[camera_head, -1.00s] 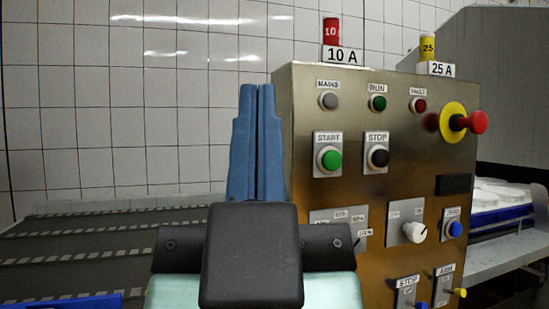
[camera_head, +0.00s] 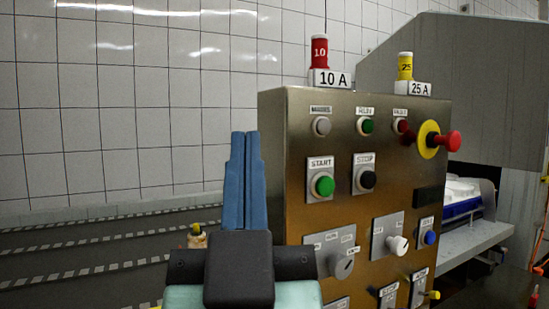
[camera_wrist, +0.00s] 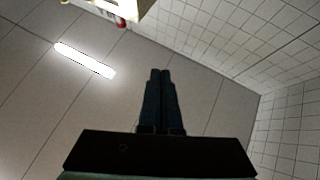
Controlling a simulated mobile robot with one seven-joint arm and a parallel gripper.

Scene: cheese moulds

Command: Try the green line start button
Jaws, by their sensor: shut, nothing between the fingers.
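The green START button (camera_head: 323,186) sits on a pale plate labelled START on the front of a steel control cabinet (camera_head: 290,130). The black STOP button (camera_head: 367,180) is to its right. My gripper (camera_head: 245,135) is shut and empty, its blue fingers pointing up, left of the START button and apart from it in the picture. In the wrist view my gripper (camera_wrist: 160,72) is shut, with nothing between the fingers. The START button is not seen in the wrist view.
A red-and-yellow emergency stop (camera_head: 447,141) juts out at the cabinet's right. A red 10 A fuse (camera_head: 319,52) and a yellow 25 A fuse (camera_head: 405,66) stand on top. A selector knob (camera_head: 344,264) is below START. A dark conveyor (camera_head: 90,245) lies left.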

